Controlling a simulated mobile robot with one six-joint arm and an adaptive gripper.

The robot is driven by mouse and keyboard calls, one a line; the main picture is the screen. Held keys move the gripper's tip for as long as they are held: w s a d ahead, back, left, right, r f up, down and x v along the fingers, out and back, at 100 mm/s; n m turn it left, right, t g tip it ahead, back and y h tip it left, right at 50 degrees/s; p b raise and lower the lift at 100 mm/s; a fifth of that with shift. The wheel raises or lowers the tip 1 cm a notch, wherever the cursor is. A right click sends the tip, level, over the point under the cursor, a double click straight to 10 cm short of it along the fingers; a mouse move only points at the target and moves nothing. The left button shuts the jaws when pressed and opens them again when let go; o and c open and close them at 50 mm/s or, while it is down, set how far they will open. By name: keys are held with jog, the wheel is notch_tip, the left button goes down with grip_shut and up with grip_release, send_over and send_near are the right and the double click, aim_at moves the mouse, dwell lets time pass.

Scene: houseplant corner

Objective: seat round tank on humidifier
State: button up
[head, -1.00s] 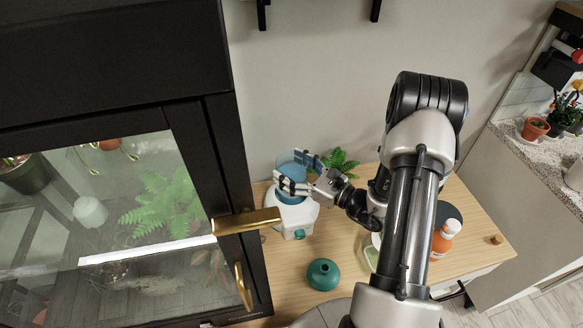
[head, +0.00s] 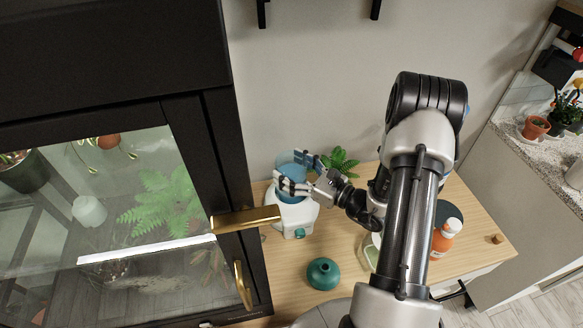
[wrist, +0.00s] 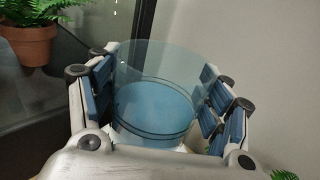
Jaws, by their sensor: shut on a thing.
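The round tank (wrist: 154,98) is a clear bluish cylinder with a blue bottom. My gripper (head: 302,173) is shut on it, with a finger on each side of its wall; the wrist view shows the fingers (wrist: 160,95) around it too. In the head view the tank (head: 290,162) is upright, directly over the white humidifier base (head: 292,217). The base has a teal knob on its front. The fingers partly cover the tank, and I cannot tell whether its bottom touches the base.
A dark green round vase (head: 323,273) stands in front of the base on the wooden table (head: 400,285). An orange bottle (head: 441,242) stands right of my arm. A black glass-door cabinet (head: 225,150) with brass handles rises close on the left. A fern (head: 340,160) is behind.

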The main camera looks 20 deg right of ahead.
jog(key=shift+f, duration=0.3)
jog(key=o, duration=1.8)
jog(key=shift+f, duration=0.1)
jog(key=v, duration=1.1)
